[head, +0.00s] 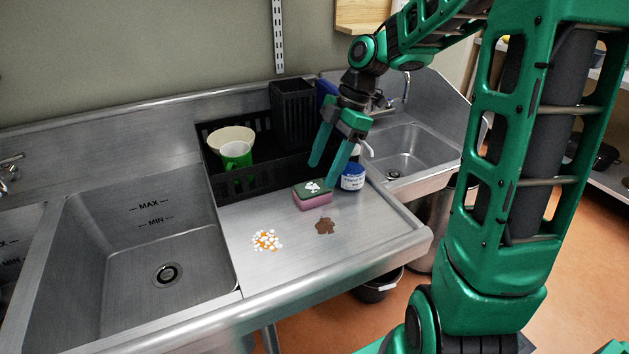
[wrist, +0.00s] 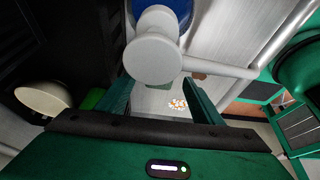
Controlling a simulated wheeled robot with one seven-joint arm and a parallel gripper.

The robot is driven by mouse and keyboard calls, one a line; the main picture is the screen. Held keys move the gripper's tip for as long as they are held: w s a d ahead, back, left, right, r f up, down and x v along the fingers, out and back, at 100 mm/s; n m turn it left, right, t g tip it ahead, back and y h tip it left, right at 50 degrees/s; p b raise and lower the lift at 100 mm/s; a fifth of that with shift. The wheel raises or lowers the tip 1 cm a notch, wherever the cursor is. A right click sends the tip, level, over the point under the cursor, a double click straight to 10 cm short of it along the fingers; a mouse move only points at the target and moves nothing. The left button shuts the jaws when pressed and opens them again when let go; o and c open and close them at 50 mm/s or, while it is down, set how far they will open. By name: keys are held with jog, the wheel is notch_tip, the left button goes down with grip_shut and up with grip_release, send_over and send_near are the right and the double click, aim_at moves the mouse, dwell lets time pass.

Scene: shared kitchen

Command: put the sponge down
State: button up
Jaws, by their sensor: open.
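The sponge (head: 312,195), pink below with a dark green top, lies flat on the steel drainboard (head: 285,215) in the head view. White bits show on its top. My gripper (head: 323,172) is just above the sponge, its two green fingers apart and pointing down, with nothing between them that I can make out.
A pump bottle (head: 353,177) with a blue label stands close right of the sponge; its white pump (wrist: 154,58) looms in the wrist view. White-and-orange crumbs (head: 266,240) and a brown stain (head: 325,226) lie in front. A black rack (head: 255,178) holds a green cup (head: 236,154).

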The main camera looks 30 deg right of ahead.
jog(key=v, duration=0.6)
jog(key=shift+f, duration=0.1)
jog(key=shift+o, duration=0.6)
jog(key=h, duration=0.3)
send_near(313, 187)
jog(key=shift+w+a, duration=0.2)
jog(key=shift+w, duration=0.3)
jog(key=shift+h, duration=0.7)
jog(key=f, duration=0.7)
jog(key=s+a+f, duration=0.1)
jog(key=f, duration=0.2)
jog(key=shift+f, duration=0.15)
